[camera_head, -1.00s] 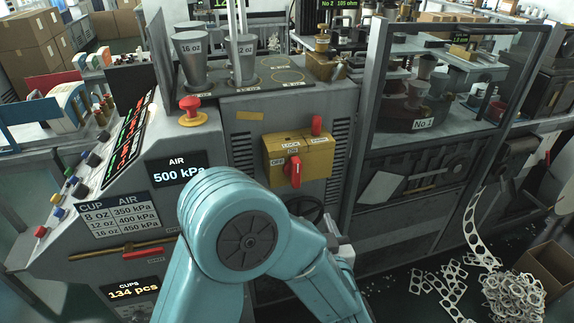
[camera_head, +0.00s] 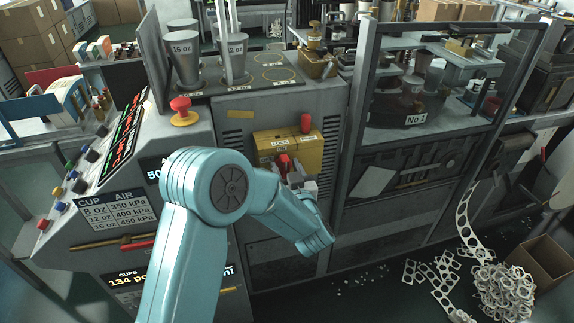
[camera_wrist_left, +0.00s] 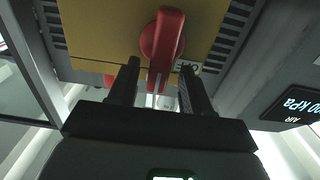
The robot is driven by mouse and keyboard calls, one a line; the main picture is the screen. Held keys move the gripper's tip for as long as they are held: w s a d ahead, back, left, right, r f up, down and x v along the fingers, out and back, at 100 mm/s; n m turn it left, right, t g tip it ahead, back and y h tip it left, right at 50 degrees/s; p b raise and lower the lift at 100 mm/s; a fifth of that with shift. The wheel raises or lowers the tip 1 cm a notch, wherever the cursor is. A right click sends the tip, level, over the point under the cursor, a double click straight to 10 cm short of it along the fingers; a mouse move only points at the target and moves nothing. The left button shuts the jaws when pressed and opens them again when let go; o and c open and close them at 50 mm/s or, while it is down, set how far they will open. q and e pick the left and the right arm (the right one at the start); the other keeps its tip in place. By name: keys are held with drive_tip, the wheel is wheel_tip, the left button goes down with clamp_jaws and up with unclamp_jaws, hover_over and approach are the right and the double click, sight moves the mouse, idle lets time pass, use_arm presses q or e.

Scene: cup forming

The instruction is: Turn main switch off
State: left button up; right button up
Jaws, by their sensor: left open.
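The main switch is a red rotary knob (camera_head: 284,163) on a yellow box (camera_head: 296,142) on the machine's front. The box has a LOCK label and a red part (camera_head: 305,122) on top. In the left wrist view the knob (camera_wrist_left: 163,40) stands upright in the picture, with an OFF label (camera_wrist_left: 187,66) beside it. My left gripper (camera_wrist_left: 158,82) is open, its two dark fingers below the knob in that view, one to each side of its lower end. I cannot tell whether they touch it. In the head view the gripper (camera_head: 297,178) is partly hidden at the box.
A red mushroom button (camera_head: 181,106) sits on the machine top to the left. A sloped control panel (camera_head: 105,150) is further left. A framed glass enclosure (camera_head: 420,120) stands to the right. White scrap strips (camera_head: 500,292) lie on the floor.

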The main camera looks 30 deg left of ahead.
use_arm(q)
drive_tip(key=shift+w+a, duration=0.15)
drive_tip(key=shift+c, duration=0.3)
clamp_jaws()
drive_tip(key=shift+s+a+f+n+b, duration=0.3)
drive_tip(key=shift+n+b, duration=2.75)
drive_tip(key=shift+b, duration=1.55)
drive_tip(key=shift+s+a+f+n+b, duration=0.25)
drive_tip(key=shift+s+f+n+b, duration=0.15)
drive_tip(key=shift+n+b, duration=3.5)
drive_tip(key=shift+s+a+f+n+b, duration=0.3)
drive_tip(key=shift+n+b, duration=1.95)
drive_tip(key=shift+b, duration=3.1)
drive_tip(key=shift+d, duration=0.1)
